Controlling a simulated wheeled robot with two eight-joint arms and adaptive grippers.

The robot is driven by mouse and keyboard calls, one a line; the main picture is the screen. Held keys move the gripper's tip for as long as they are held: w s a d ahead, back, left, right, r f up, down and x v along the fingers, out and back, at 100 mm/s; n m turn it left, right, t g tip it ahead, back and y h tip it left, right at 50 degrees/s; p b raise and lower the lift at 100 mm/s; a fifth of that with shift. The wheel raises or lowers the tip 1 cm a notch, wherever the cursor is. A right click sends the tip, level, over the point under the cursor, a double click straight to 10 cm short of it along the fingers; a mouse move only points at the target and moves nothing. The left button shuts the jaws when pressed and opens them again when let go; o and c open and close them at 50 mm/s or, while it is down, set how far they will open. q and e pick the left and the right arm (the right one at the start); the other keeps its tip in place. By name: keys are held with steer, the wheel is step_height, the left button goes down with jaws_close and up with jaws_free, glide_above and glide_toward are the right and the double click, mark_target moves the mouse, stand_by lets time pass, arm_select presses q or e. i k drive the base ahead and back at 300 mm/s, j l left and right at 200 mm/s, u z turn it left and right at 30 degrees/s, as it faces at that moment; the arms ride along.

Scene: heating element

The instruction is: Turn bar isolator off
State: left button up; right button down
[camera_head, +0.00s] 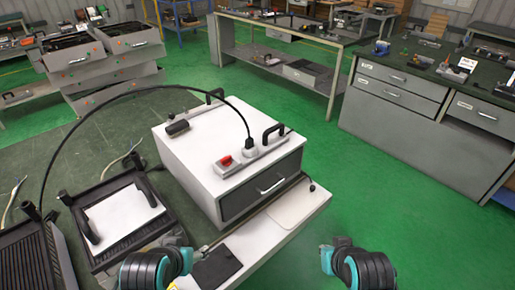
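A light-coloured bar isolator (240,163) lies along the front right edge of the top of a white cabinet. It has a red switch (226,160) near its left end, and a white plug (251,153) sits in it with a black cable arching up and left. I cannot tell the switch's position. My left gripper (187,260) is at the bottom left of centre, in front of the cabinet. My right gripper (329,260) is at the bottom right of centre. Both are apart from the bar isolator. Their fingers are too unclear to tell open from shut.
The cabinet has black handles (273,132) on top and a grey drawer (262,186) in front. A dark flat object (216,268) lies near my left gripper. A black-framed tray (120,222) stands left. Green floor (400,200) is clear to the right.

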mark_target(226, 161)
steer(key=i+l, duration=0.35)
steer(key=i, duration=0.15)
steer(key=i+l+u, duration=0.15)
steer(key=i+l, duration=0.25)
steer(key=i, duration=0.1)
